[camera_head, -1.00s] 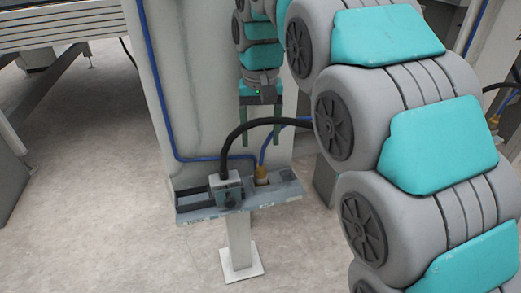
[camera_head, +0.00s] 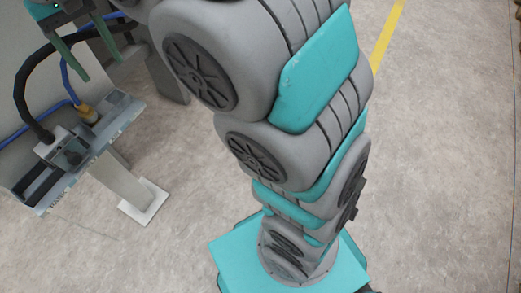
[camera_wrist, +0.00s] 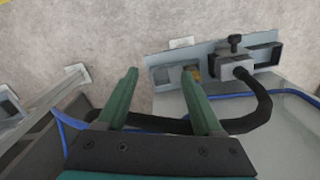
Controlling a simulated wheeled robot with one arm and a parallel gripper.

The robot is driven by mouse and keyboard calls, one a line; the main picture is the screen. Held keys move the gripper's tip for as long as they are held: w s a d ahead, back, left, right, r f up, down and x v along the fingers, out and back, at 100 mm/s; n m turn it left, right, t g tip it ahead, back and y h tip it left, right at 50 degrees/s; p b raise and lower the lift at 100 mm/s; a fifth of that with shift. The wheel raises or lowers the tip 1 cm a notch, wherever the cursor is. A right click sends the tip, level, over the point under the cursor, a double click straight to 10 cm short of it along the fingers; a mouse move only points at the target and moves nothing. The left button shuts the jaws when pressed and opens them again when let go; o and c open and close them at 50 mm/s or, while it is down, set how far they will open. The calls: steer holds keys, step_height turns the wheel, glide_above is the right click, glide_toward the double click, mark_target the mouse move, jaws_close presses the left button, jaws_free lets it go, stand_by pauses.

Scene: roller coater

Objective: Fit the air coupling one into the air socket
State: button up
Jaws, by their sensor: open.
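My gripper (camera_head: 100,68) is open and empty, its two green fingers pointing down above a small grey shelf (camera_head: 118,120). It also shows in the wrist view (camera_wrist: 160,73). A brass fitting on a blue hose, which looks like the air coupling (camera_head: 87,113), stands on the shelf below the fingers. In the wrist view it (camera_wrist: 193,73) is partly hidden behind the right fingertip. A grey block with a dark knob (camera_head: 62,150) sits beside it on the shelf, with a thick black hose on it. I cannot tell which part is the air socket.
The black hose (camera_wrist: 262,108) arches close to the gripper's right finger in the wrist view. A dark recessed slot (camera_wrist: 264,54) lies at the shelf's end. A post with a white foot (camera_head: 143,202) carries the shelf. Open floor (camera_head: 430,150) lies to the right.

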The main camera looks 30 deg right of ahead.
steer(key=s+d+f+m, duration=0.1)
steer(key=s+d+f, duration=0.2)
steer(key=s+d, duration=0.35)
steer(key=s+d+f+m, duration=0.1)
steer(key=s+d+f, duration=0.35)
steer(key=d, duration=0.35)
steer(key=s+d+f, duration=0.2)
steer(key=s+f, duration=0.1)
steer(key=s, duration=0.4)
steer(key=s+d+f+g, duration=0.1)
steer(key=s+d+f, duration=0.2)
steer(key=s, duration=0.4)
steer(key=shift+d+f+m+p, duration=0.35)
steer(key=shift+f+m+p, duration=0.05)
steer(key=shift+f+p, duration=0.1)
